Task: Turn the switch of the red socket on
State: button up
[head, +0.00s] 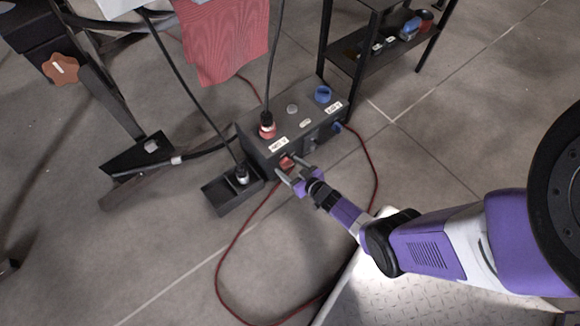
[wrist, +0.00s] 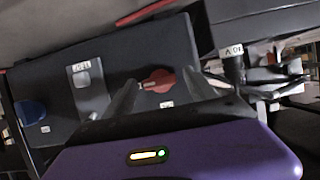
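A dark power box (head: 262,153) stands on the floor, with a red socket (head: 267,131) on its top and a cable plugged into it. The red switch (head: 287,161) is on the box's side face, below the red socket. In the wrist view the red switch (wrist: 160,80) has its handle lying roughly sideways, with a pale mark on its left end. My gripper (head: 291,169) is open at that face, also seen in the wrist view (wrist: 160,77). Its fingers appear on both sides of the switch; I cannot tell whether they touch it.
A red cable (head: 374,180) loops over the floor. A black shelf (head: 372,62) stands behind.

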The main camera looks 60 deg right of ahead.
jog(key=p+v, duration=0.5)
jog(key=v, duration=0.3)
jog(key=shift+p, duration=0.35)
jog(key=shift+w+f, duration=0.1)
dwell(0.4)
